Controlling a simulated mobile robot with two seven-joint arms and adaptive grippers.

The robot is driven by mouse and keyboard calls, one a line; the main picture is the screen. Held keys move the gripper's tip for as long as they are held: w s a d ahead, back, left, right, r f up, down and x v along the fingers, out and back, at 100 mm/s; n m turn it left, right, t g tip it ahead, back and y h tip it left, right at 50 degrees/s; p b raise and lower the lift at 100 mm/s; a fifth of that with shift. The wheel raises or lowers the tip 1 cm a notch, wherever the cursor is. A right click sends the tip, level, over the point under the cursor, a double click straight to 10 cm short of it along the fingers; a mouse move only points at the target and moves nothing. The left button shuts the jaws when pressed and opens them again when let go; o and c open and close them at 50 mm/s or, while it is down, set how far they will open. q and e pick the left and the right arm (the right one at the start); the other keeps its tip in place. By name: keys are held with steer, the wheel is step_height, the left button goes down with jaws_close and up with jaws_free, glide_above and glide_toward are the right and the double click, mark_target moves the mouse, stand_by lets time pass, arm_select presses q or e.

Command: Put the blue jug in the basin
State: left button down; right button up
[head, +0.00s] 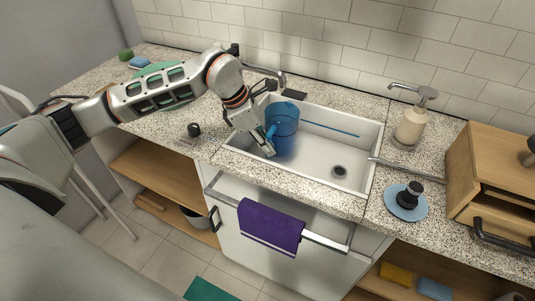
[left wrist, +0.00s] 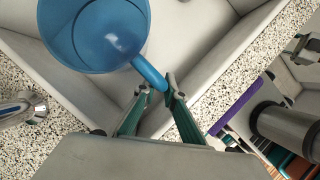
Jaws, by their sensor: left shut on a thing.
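The blue jug (head: 284,128) is upright over the left part of the white basin (head: 318,165). My left gripper (head: 268,151) is at the jug's front left side. In the left wrist view the jug (left wrist: 92,38) shows from above, and my left gripper (left wrist: 160,88) is shut on its handle. The basin (left wrist: 215,75) shows below and beside the jug. I cannot tell whether the jug's bottom touches the basin floor. My right gripper is in neither view.
A tap (head: 272,74) stands behind the basin. A soap dispenser (head: 412,122), a blue dish with a dark brush (head: 406,203) and a wooden box (head: 485,175) are on the right. A purple towel (head: 270,226) hangs in front. The basin's right part around the drain (head: 339,171) is clear.

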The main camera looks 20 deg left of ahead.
arm_select(q)
steer(key=shift+f, duration=1.75)
steer(key=c, duration=2.4)
jaws_free()
steer(key=v, duration=1.2)
steer(key=shift+p, duration=0.3)
steer(key=shift+a, duration=0.1)
